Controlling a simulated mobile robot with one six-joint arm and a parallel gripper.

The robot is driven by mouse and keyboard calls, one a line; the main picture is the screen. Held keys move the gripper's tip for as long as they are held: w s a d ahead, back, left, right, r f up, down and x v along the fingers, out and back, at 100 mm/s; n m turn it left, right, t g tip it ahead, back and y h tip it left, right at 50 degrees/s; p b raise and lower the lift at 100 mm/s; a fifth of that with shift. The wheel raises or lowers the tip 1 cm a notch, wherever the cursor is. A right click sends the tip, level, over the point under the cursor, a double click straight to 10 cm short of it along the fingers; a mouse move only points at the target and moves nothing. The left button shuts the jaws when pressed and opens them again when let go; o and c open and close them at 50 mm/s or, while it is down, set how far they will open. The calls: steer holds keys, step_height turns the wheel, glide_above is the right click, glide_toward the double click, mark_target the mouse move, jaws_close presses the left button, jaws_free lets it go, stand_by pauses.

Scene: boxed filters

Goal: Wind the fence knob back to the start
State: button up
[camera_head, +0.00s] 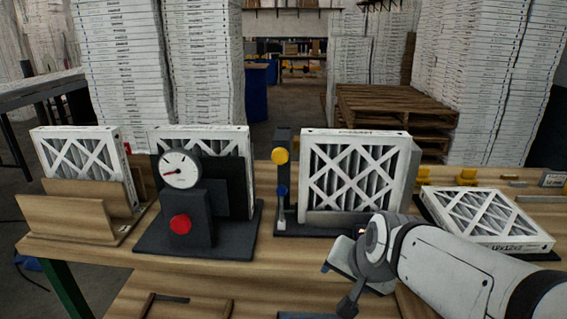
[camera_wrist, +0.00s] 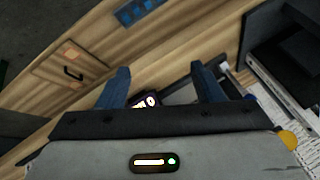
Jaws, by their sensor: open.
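A red knob (camera_head: 181,224) sits on the front of a dark fixture (camera_head: 150,238), below a round white dial (camera_head: 180,169) with a red needle. A second dark fixture (camera_head: 282,190) carries a yellow knob (camera_head: 280,156) above a blue one (camera_head: 282,190). I cannot tell which is the fence knob. My gripper (camera_wrist: 161,85) is open; its two fingers are apart in the wrist view. A small dark object with white marks (camera_wrist: 146,102) shows between them, partly hidden. The yellow knob shows at the wrist view's right edge (camera_wrist: 288,140). In the head view my gripper (camera_head: 345,262) is right of and below the second fixture, its fingertips unclear.
Framed filters stand in a wooden rack (camera_head: 72,217) at left and in both dark fixtures. Another filter (camera_head: 486,217) lies at right on the wooden bench (camera_head: 90,251). Tall stacks of boxed filters (camera_head: 122,75) and wooden pallets (camera_head: 390,108) stand behind.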

steer(key=w+a+r+m+t+y+b, duration=0.2)
steer(key=w+a+r+m+t, duration=0.3)
steer(key=w+a+m, duration=0.4)
steer(key=m+t+h+b, duration=0.2)
steer(key=m+t+h, duration=0.35)
steer(key=m, duration=1.65)
glide_toward(279, 159)
steer(key=w+f+t+y, duration=0.1)
steer(key=w+t, duration=0.1)
steer(key=shift+g, duration=0.25)
steer(key=w, duration=0.2)
steer(key=w+p, duration=0.1)
steer(key=w, duration=0.1)
steer(key=w+d, duration=0.1)
steer(key=w, duration=0.2)
steer(key=shift+w+d, duration=0.1)
steer(key=shift+c, duration=0.3)
steer(key=c, duration=0.9)
